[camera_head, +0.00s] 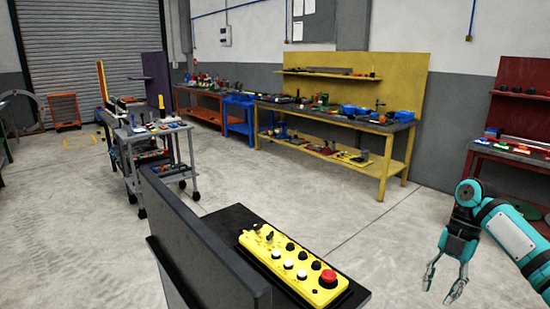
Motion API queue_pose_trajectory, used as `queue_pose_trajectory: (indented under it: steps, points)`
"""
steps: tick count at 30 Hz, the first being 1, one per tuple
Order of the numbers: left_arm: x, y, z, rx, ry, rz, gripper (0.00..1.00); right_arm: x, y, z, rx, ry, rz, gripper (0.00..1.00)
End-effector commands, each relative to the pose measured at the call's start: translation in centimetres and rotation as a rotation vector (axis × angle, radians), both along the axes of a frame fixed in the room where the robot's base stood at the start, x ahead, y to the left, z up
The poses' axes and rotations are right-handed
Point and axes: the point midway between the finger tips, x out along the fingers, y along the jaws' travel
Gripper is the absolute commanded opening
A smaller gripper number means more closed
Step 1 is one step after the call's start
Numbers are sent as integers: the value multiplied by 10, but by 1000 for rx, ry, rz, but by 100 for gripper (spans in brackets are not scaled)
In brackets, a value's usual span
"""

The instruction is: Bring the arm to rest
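My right arm (510,235) is teal and grey and comes in from the right edge. It bends at the elbow and its gripper hangs down over the floor. The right gripper (443,283) is open, its two fingers spread apart with nothing between them. It is to the right of a yellow control box (290,262), apart from it. My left arm and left gripper are out of view.
The control box, with a red button (328,278), sits on a black stand (229,217) beside a dark upright panel (195,235). A grey tool cart (168,128) stands left. A yellow workbench (398,152) and red bench (483,153) stand behind. The middle floor is clear.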

Motion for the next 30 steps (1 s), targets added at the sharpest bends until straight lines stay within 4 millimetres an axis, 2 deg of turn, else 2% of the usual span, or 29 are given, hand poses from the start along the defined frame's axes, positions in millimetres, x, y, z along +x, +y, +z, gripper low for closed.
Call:
queue_pose_trajectory:
  steps: [11, 17, 20, 23, 26, 30]
  points:
    - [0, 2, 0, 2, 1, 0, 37, 13, 9, -55, -50, 7, -169, 37]
    - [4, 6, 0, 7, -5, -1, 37, 19, 15, -109, -99, 12, -329, 37]
    - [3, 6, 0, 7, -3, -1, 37, 20, 18, -146, -130, 15, -438, 37]
    - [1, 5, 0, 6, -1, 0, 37, 17, 23, -193, -168, 19, -568, 37]
    - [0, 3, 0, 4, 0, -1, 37, 6, 28, -254, -215, 22, -736, 37]
    - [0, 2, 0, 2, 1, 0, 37, -31, 35, -355, -289, 20, -1015, 37]
